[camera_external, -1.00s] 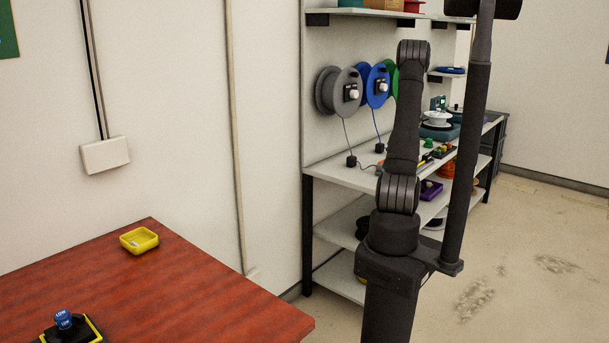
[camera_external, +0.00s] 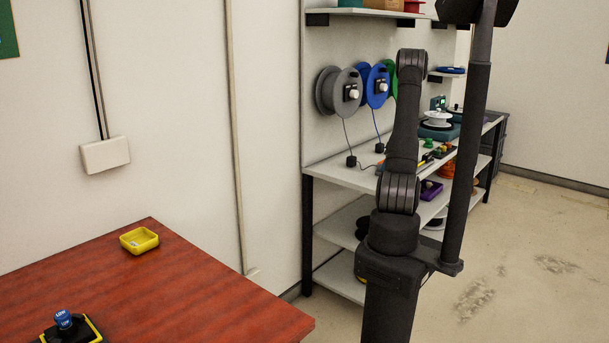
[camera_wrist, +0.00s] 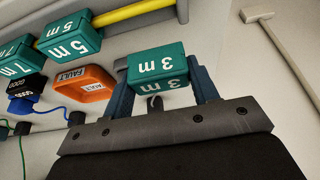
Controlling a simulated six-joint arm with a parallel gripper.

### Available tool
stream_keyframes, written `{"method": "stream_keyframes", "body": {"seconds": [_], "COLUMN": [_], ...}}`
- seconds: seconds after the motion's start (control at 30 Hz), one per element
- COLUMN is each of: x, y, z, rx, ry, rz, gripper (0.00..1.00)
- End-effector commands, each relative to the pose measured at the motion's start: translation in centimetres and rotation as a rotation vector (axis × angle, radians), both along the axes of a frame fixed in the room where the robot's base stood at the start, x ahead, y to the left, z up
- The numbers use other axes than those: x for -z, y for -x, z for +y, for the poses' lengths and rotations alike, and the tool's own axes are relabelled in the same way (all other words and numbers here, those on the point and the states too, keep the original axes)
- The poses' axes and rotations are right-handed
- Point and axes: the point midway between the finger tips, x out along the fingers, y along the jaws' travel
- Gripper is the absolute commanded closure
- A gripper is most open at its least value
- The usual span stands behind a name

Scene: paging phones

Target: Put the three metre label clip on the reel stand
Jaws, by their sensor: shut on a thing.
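The three metre label clip (camera_wrist: 157,65) is a green block marked "3 m", seen in the wrist view. My gripper (camera_wrist: 160,78) is shut on it, with a dark blue finger on each side. The clip appears clear of the yellow rod (camera_wrist: 130,14). In the external view my gripper is out of sight. A white reel (camera_external: 438,117) sits on a teal base (camera_external: 440,132) on the bench; I cannot tell whether this is the reel stand.
Green "5 m" (camera_wrist: 72,37) and "7 m" (camera_wrist: 18,58) clips sit along the rod. An orange "FAULT" box (camera_wrist: 84,84) is near my gripper. Grey (camera_external: 338,90) and blue (camera_external: 376,86) reels hang on the wall. A red table (camera_external: 150,290) with a yellow tray (camera_external: 139,241) stands left.

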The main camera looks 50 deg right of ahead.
Motion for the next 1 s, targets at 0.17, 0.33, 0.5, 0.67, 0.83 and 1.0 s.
{"method": "stream_keyframes", "body": {"seconds": [0.17,0.33,0.5,0.67,0.83,1.0], "x": [1.2,2.3,4.9,5.3,5.4,5.6], "y": [-2.0,-2.3,-2.2,-2.2,-2.2,-2.2], "z": [0.1,0.1,0.1,0.1,0.1,0.1], "rx": [0.0,0.001,0.002,0.001,0.002,0.001], "ry": [0.0,-0.002,-0.002,0.002,0.001,0.002], "rz": [0.0,0.001,0.001,0.0,0.0,0.0], "gripper": [0.71,0.71,0.71,0.71,0.71,0.37]}}
